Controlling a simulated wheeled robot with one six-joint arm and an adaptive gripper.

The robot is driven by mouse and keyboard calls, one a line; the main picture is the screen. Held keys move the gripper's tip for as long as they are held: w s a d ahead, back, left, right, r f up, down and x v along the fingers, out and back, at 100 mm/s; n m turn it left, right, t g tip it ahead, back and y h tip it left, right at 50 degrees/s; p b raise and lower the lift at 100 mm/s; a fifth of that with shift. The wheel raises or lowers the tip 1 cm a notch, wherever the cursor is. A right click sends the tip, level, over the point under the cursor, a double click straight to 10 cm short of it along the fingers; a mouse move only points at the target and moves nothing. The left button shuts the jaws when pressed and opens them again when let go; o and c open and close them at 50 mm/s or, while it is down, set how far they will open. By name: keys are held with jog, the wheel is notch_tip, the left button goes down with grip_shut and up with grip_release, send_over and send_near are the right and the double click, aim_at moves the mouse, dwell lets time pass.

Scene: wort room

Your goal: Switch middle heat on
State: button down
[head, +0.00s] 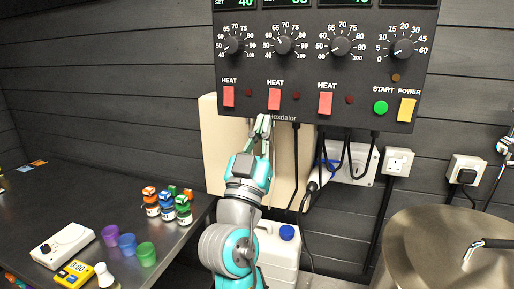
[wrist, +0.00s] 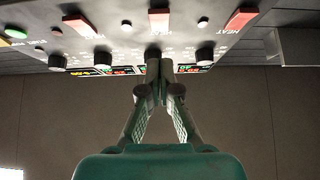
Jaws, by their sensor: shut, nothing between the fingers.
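The black control panel (head: 325,75) on the wall carries a row of red heat switches. The middle heat switch (head: 274,99) sits under the middle of the three heat dials, with a dark red lamp (head: 295,96) to its right that looks unlit. My gripper (head: 264,119) is shut and empty, pointing up, its tips just below and slightly left of that switch in the head view. In the wrist view, the middle switch (wrist: 159,20) appears beyond my fingertips (wrist: 160,63). I cannot tell whether the tips touch the panel.
The left heat switch (head: 228,96) and right heat switch (head: 325,103) flank the middle one. A green start button (head: 380,107) and yellow power switch (head: 407,109) are farther right. Black cables (head: 350,157) hang below. A bench (head: 105,195) with small items is left, a metal vessel (head: 430,245) right.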

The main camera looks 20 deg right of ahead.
aim_at(274, 106)
jog(key=w+d, duration=0.1)
jog(key=w, duration=0.1)
jog(key=w+d+r, duration=0.1)
jog(key=w, duration=0.1)
jog(key=shift+d, duration=0.35)
jog(key=shift+w+d, duration=0.25)
jog(key=shift+w, duration=0.2)
jog(key=shift+w+d+f, duration=0.2)
jog(key=shift+w+d, duration=0.05)
jog(key=shift+w, duration=0.05)
jog(key=shift+s+a, duration=0.1)
jog(key=v, duration=1.1)
jog(key=shift+s+f, duration=0.25)
jog(key=shift+f, duration=0.05)
jog(key=shift+a, duration=0.1)
